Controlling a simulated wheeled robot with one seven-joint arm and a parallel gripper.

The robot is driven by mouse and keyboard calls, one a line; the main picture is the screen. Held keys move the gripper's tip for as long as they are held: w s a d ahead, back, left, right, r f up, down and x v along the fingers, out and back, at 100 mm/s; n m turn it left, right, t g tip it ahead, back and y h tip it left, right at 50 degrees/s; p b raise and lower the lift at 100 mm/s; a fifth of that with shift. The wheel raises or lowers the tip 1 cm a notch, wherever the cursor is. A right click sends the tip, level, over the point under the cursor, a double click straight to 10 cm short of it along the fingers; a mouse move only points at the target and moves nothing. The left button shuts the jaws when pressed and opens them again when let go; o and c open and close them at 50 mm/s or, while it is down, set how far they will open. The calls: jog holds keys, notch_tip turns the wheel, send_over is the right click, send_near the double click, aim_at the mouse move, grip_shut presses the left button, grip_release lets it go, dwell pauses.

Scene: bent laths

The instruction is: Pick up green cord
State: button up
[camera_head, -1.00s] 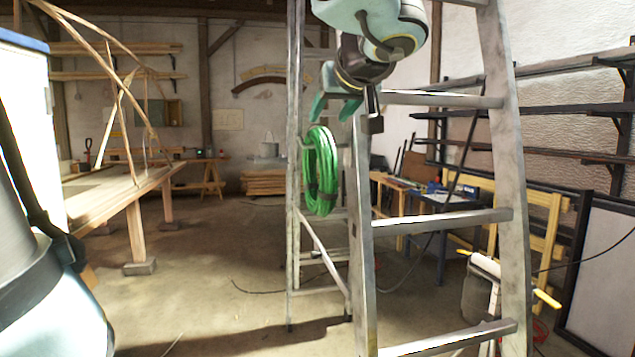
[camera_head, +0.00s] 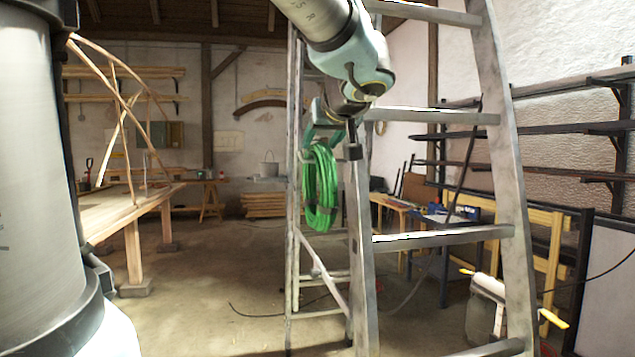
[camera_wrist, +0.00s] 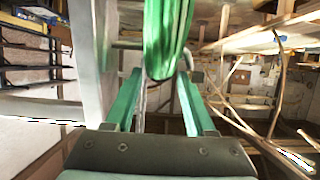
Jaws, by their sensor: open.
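The green cord (camera_head: 320,188) is a coiled bundle hanging upright on the metal ladder (camera_head: 361,250), between its front and rear legs. In the wrist view the coil (camera_wrist: 166,38) fills the top middle, at the far ends of my fingers. My gripper (camera_head: 324,137) is at the top of the coil in the head view. In the wrist view my gripper (camera_wrist: 158,88) shows two green fingers apart, with the coil's end between or just beyond their tips. I cannot tell whether they touch it. A metal hook or bar shows beside the coil there.
The ladder's rungs and side rails stand close to the right of my gripper. A wooden workbench (camera_head: 125,208) with bent laths is at the left. The floor between bench and ladder is mostly clear.

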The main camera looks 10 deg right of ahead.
aim_at(320, 141)
jog(key=shift+p+x, duration=0.35)
jog(key=shift+x, duration=1.2)
jog(key=shift+r, duration=0.1)
grip_shut()
jog(key=shift+r, duration=0.15)
